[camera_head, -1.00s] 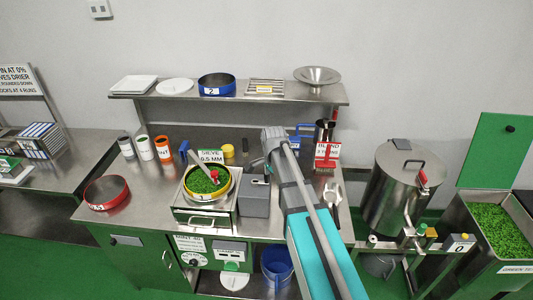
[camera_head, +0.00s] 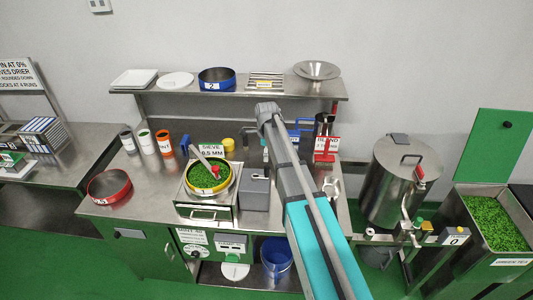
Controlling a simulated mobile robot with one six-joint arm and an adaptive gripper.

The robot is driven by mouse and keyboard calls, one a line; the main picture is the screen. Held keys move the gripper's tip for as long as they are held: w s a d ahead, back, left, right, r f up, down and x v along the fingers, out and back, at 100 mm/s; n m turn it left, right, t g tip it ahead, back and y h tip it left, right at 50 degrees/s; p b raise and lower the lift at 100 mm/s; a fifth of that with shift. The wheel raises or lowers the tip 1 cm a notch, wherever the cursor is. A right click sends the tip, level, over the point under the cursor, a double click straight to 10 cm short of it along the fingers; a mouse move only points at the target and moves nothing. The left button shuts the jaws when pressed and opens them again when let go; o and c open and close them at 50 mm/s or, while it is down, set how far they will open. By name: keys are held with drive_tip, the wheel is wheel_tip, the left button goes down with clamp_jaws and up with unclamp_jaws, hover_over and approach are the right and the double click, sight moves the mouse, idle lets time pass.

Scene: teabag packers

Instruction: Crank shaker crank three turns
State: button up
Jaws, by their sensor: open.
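The shaker (camera_head: 208,214) is a metal box on the bench, with a round yellow-rimmed sieve (camera_head: 231,188) full of green leaf on top. A red knob (camera_head: 215,171) shows over the leaf. A pale bar (camera_head: 203,158) slants from the back left toward this knob; I cannot tell whether it is the crank arm. A grey block (camera_head: 255,194) stands against the shaker's right side. My arm reaches up from the bottom and ends above the back of the bench, right of the shaker. My gripper is hidden behind the arm, and no contact with the crank is visible.
A red-rimmed sieve (camera_head: 109,186) and several small cups stand left of the shaker. A metal tool (camera_head: 331,187) lies right of my arm. A steel drum (camera_head: 400,185) and a bin of green leaf (camera_head: 494,220) are at the right. The shelf (camera_head: 190,92) runs behind.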

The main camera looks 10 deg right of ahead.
sight(267, 172)
drive_tip(key=shift+f, duration=0.15)
drive_tip(key=shift+f+b, duration=5.05)
drive_tip(key=shift+b, duration=0.05)
drive_tip(key=c, duration=1.2)
drive_tip(key=shift+c, duration=0.2)
drive_tip(key=shift+s, duration=0.1)
